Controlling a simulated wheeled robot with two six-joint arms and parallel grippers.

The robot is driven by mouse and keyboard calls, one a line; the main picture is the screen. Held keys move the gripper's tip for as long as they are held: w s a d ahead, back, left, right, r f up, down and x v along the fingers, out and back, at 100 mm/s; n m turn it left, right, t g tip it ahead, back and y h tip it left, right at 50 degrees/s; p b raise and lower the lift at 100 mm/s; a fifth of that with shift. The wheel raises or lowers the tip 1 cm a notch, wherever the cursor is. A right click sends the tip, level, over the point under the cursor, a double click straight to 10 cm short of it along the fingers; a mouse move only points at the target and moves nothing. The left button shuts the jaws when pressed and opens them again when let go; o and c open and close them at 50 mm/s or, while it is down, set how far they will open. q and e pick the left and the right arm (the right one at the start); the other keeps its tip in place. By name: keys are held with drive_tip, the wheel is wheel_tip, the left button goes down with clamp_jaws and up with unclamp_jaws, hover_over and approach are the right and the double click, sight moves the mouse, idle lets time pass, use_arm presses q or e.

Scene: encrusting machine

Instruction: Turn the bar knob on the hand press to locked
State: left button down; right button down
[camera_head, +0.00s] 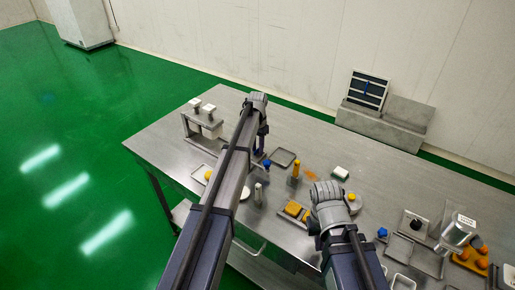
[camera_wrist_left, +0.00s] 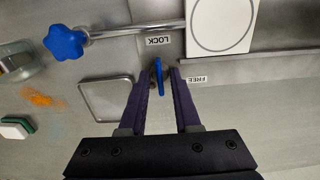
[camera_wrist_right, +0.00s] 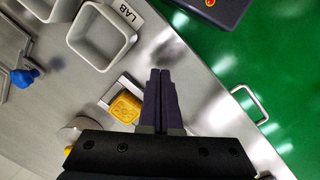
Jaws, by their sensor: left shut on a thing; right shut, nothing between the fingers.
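The blue bar knob (camera_wrist_left: 159,77) of the hand press stands between the fingers of my left gripper (camera_wrist_left: 160,75) in the left wrist view. The gripper is shut on it. The bar lies upright in that picture, its upper end towards the LOCK label (camera_wrist_left: 158,41). The FREE label (camera_wrist_left: 196,79) is to its right. In the head view, my left gripper (camera_head: 261,148) is over the table's back part and its arm hides much of the press. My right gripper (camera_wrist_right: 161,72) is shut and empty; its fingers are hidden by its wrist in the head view.
A blue star knob (camera_wrist_left: 64,43) on a metal rod and a grey tray (camera_wrist_left: 106,100) lie left of the bar knob. Below my right gripper are a yellow block (camera_wrist_right: 126,107) and a grey bin (camera_wrist_right: 101,34). Several items crowd the table's right end.

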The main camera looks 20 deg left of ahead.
use_arm(q)
drive_tip(key=c, duration=0.6)
unclamp_jaws()
wheel_tip(320, 180, up, 8)
drive_tip(key=p, duration=0.8)
drive_tip(key=shift+f, duration=0.1)
use_arm(e)
wheel_tip(320, 180, up, 8)
drive_tip(key=shift+f, duration=0.15)
use_arm(q)
drive_tip(key=shift+y, duration=0.6)
drive_tip(key=s+d, duration=0.5)
drive_tip(key=s, duration=0.7)
drive_tip(key=s+d, duration=0.6)
drive_tip(key=s, duration=0.6)
drive_tip(key=s+d, duration=0.5)
drive_tip(key=s, duration=0.7)
drive_tip(key=shift+d, duration=0.25)
